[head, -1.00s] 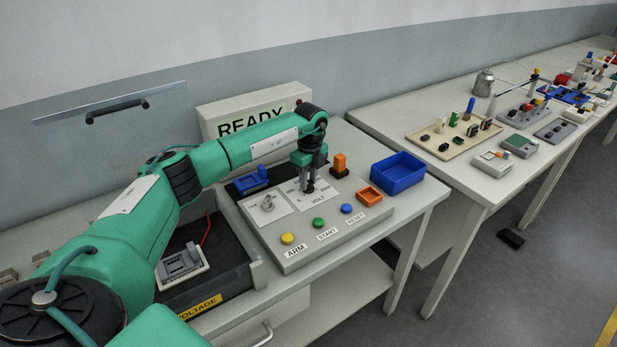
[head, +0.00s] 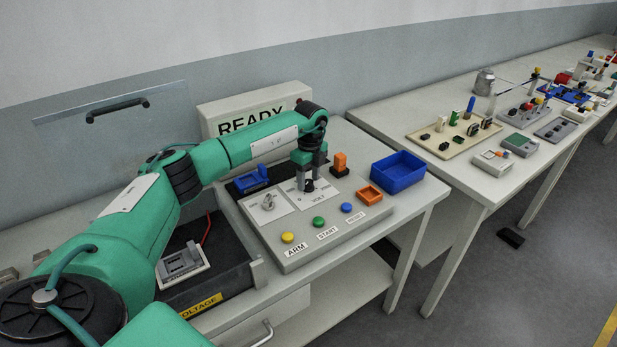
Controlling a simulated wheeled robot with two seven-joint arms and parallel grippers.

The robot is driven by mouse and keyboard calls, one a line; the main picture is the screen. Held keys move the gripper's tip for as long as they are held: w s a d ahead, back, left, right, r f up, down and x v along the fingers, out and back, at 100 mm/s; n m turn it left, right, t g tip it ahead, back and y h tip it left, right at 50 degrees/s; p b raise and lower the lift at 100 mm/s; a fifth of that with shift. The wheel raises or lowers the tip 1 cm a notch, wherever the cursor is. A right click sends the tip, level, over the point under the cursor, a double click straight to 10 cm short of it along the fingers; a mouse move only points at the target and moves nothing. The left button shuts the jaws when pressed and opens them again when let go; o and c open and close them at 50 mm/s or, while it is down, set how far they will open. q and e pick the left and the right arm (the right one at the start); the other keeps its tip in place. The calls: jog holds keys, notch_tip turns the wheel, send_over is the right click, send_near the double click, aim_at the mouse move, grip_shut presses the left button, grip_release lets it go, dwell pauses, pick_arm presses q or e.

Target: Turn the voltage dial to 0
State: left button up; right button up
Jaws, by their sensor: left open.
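The grey control panel (head: 290,250) lies on the near table. Its white VOLT plate (head: 325,196) is at the upper right of the panel. My left gripper (head: 308,188) points down over this plate, with its fingers around or just beside the voltage dial. The fingers mostly hide the dial, so I cannot read its setting. The jaws are open. A second grey dial (head: 268,202) sits on the left white plate. My right gripper is not in view.
Yellow (head: 287,238), green (head: 319,222) and blue (head: 346,208) buttons line the panel front. An orange tray (head: 370,194), an orange block (head: 340,162) and a blue bin (head: 398,172) stand to the right. A READY sign (head: 225,127) stands behind.

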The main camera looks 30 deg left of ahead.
aim_at(310, 180)
pick_arm(q)
jog(key=shift+r, duration=0.35)
notch_tip(310, 180, up, 13)
jog(key=b, duration=0.2)
jog(key=shift+w, duration=0.35)
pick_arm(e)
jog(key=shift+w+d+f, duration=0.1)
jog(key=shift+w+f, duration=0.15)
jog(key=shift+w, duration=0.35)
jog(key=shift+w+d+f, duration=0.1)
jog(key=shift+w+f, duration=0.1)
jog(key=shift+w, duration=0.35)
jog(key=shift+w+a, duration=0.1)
